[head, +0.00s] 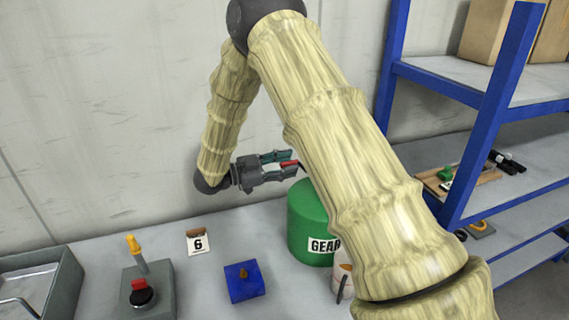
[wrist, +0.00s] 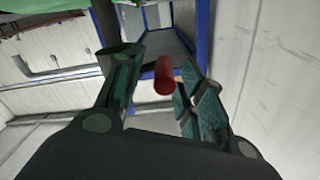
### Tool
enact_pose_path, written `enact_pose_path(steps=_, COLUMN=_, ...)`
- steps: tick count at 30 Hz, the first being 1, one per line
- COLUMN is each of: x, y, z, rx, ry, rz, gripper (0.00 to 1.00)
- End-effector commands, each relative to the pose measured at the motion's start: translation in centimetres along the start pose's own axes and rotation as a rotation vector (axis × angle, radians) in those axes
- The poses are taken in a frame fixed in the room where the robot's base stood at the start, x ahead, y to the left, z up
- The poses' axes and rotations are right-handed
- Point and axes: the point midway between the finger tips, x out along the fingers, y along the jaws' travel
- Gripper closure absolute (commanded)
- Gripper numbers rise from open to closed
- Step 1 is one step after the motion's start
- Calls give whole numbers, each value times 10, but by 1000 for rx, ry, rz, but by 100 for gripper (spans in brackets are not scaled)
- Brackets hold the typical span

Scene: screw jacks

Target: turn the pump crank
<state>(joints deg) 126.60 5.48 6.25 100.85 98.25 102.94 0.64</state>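The red crank handle (head: 289,164) shows beside the top of a green drum (head: 308,215) labelled "GEAR" in the head view. My gripper (head: 284,163) is at the handle, reaching in from the left above the drum. In the wrist view, the red handle (wrist: 163,76) stands between the two fingers of my gripper (wrist: 161,88). The fingers are apart, with a gap visible on each side of the handle, so they do not appear closed on it. Most of the crank and the drum's right side are hidden behind my arm.
A blue block (head: 245,283), a card marked 6 (head: 198,242) and a grey box with a red button (head: 148,288) stand on the bench. A grey tray (head: 65,290) is at left. A blue-framed shelf (head: 480,130) rises at right.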

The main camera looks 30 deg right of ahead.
Motion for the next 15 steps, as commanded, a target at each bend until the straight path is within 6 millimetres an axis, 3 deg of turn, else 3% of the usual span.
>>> enact_pose_path(steps=5, x=-1, y=-2, z=3, rx=-2, ry=0, rz=-1, gripper=61)
enact_pose_path(steps=11, x=-2, y=-2, z=3, rx=-2, ry=0, rz=-2, gripper=98)
enact_pose_path(steps=15, x=-1, y=-1, z=2, rx=-2, ry=0, rz=-1, gripper=100)
